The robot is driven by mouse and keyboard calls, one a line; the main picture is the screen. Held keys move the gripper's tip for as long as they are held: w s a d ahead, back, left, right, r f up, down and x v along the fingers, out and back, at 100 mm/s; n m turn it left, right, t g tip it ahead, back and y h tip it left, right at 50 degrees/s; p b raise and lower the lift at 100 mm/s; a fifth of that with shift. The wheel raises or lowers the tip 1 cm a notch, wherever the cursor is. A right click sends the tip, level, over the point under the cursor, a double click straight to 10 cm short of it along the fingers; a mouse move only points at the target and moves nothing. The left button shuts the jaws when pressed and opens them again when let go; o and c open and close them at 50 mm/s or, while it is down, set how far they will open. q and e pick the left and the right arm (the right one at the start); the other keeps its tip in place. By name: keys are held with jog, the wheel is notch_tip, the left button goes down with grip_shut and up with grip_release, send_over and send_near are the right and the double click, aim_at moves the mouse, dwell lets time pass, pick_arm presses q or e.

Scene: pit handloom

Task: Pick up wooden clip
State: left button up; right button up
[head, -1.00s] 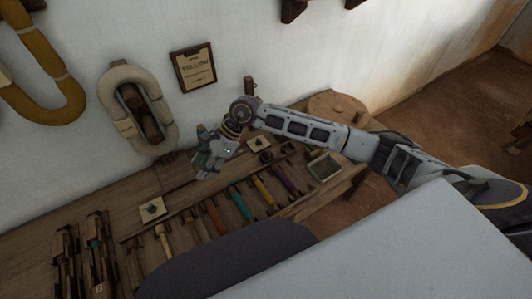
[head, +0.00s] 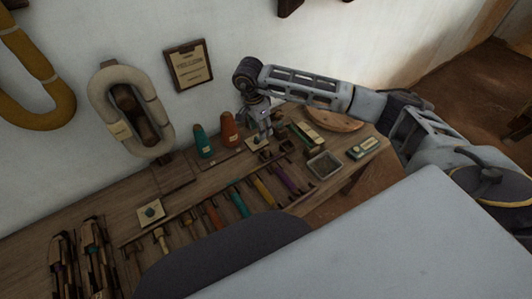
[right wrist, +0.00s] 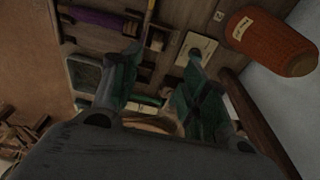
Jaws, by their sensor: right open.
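My right gripper (head: 262,128) is above the far right part of the wooden bench, pointing down. In the right wrist view its two fingers (right wrist: 163,62) are spread with nothing between them. A pale card with a small dark piece on it (head: 256,143) lies just below the gripper; a pale card also shows beside the fingers in the wrist view (right wrist: 198,47). Several small dark wooden pieces (head: 285,146) lie by the rack near the gripper. I cannot tell which of these is the wooden clip. My left gripper is not in view.
A teal cone (head: 203,142) and an orange cone (head: 230,130) stand left of the gripper. A grey tray (head: 324,164), a green box (head: 363,148) and a wooden oval (head: 342,119) lie to the right. Coloured spools (head: 262,190) fill the rack in front; the wall is behind.

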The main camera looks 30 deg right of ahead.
aim_at(266, 149)
jog(key=f, duration=0.5)
jog(key=d+f, duration=0.1)
jog(key=f, duration=0.2)
jog(key=shift+d+f, duration=0.1)
jog(key=shift+f, duration=0.1)
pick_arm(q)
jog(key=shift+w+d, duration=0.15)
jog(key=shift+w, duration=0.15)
pick_arm(e)
jog(key=shift+f, duration=0.1)
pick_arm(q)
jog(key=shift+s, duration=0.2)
pick_arm(e)
jog(key=shift+s+d+f, duration=0.1)
jog(key=shift+f, duration=0.35)
jog(key=f, duration=0.3)
jog(key=shift+s+d+f, duration=0.2)
jog(key=shift+d, duration=0.1)
jog(key=shift+f, duration=0.4)
